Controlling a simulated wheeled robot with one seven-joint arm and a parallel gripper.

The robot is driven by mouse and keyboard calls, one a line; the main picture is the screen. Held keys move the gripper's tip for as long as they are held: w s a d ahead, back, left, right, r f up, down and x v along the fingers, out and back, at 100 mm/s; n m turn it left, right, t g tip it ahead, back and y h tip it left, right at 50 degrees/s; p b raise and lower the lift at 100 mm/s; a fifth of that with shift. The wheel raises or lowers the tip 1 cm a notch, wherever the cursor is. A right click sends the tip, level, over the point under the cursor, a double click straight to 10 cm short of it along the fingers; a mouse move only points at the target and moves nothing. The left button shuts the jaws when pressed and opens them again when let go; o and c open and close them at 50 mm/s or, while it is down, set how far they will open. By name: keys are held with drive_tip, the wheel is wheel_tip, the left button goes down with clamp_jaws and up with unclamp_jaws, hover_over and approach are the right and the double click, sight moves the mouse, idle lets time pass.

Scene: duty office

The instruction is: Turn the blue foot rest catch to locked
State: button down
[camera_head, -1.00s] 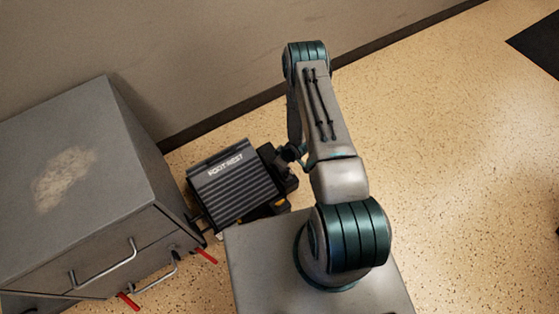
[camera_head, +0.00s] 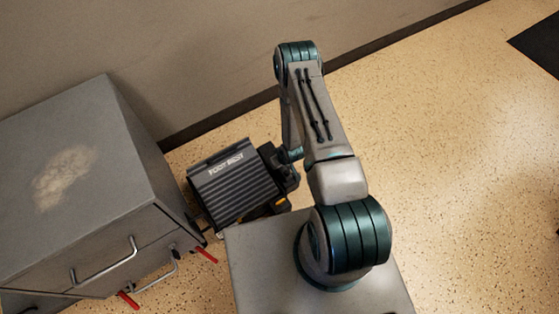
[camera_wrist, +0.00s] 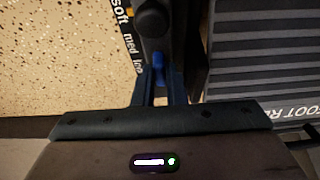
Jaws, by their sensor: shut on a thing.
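The foot rest (camera_head: 235,186) is a dark ribbed plate, tilted, beside the grey cabinet in the head view. Its ribbed top also shows at the right of the wrist view (camera_wrist: 262,60). The blue catch (camera_wrist: 158,66) shows in the wrist view on the dark side of the foot rest, below a round black knob (camera_wrist: 152,18). My gripper (camera_wrist: 159,88) is shut on the blue catch, with one finger on each side of it. In the head view the gripper is mostly hidden behind my arm and the foot rest. Partly hidden lettering lies left of the catch; I cannot read the catch's setting.
A grey cabinet (camera_head: 75,165) with metal handles and red levers (camera_head: 128,300) stands close to the left of the foot rest. The wall (camera_head: 190,50) runs behind. Speckled floor (camera_head: 460,170) is open to the right.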

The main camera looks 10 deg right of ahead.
drive_tip(key=c, duration=1.5)
unclamp_jaws()
drive_tip(key=shift+f, duration=0.1)
drive_tip(key=p+v, duration=0.4)
drive_tip(key=v, duration=1)
drive_tip(key=shift+p, duration=0.35)
drive_tip(key=shift+w, duration=0.1)
